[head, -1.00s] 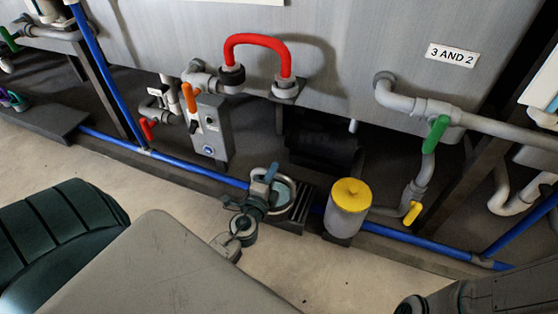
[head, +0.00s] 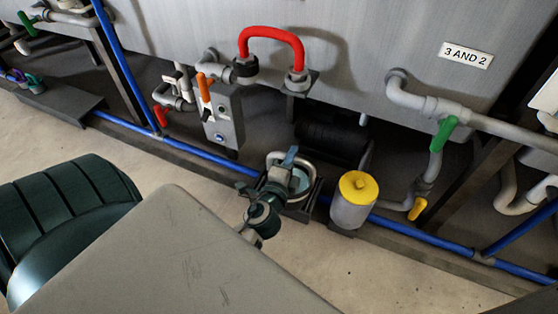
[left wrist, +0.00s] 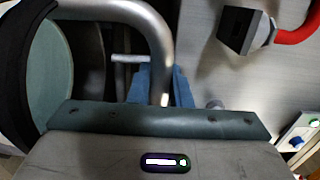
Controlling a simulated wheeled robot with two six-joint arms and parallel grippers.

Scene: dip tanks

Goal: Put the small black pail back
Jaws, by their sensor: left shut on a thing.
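My right gripper is not in view.
A grey canister with a yellow lid (head: 353,203) stands just right of the pail. A blue pipe (head: 200,153) runs along the floor behind. A grey control box (head: 222,118) and red pipe (head: 271,34) are on the tank side. The floor at the front right is clear.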

